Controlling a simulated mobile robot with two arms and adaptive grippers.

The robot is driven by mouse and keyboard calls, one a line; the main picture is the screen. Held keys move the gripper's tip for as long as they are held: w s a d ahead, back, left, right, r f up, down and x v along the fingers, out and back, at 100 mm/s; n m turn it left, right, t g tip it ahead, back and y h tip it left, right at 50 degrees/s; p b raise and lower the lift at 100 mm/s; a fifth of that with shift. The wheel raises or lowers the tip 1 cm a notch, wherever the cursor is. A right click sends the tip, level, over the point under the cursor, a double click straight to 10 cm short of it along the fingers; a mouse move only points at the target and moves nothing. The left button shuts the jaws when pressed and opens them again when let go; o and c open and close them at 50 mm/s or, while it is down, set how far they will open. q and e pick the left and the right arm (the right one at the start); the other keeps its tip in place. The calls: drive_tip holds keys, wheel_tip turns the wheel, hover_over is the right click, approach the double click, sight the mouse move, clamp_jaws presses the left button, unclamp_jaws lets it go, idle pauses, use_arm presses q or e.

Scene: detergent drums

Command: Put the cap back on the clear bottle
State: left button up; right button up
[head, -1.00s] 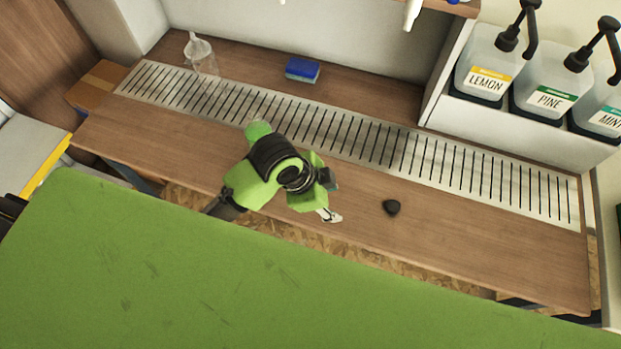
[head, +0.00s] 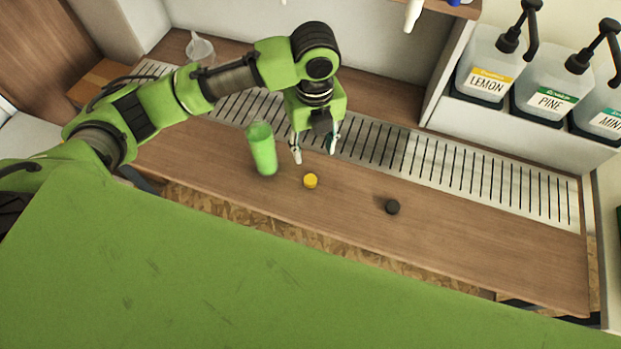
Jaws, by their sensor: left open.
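A yellow cap (head: 311,181) and a dark cap (head: 392,207) lie apart on the wooden counter. A green cylindrical bottle (head: 262,152), with a paler see-through top and no cap visible, stands left of the yellow cap. A pale translucent funnel-like piece (head: 200,50) shows at the back left; a clear bottle stood by it earlier, and my left arm now covers that spot. My left gripper (head: 314,150) is open and empty, fingers pointing down, right of the green bottle and appearing above the yellow cap in the picture. My right gripper is not in view.
A slotted metal drain strip (head: 450,160) runs along the counter (head: 480,235). Pump containers labelled LEMON (head: 487,80), PINE (head: 548,97) and MINT (head: 605,115) stand in a white rack at right. The counter right of the dark cap is clear.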

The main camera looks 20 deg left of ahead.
use_arm(q)
drive_tip(key=shift+a, duration=0.1)
hover_over(311, 181)
drive_tip(key=f, duration=0.8)
drive_tip(key=shift+w+d+f, duration=0.2)
drive_tip(key=shift+f, duration=0.1)
drive_tip(key=f, duration=0.1)
drive_tip(key=f+p, duration=0.1)
drive_tip(key=f, duration=0.3)
drive_tip(key=shift+s+a, duration=0.2)
drive_tip(key=shift+a, duration=0.05)
drive_tip(key=c, duration=0.8)
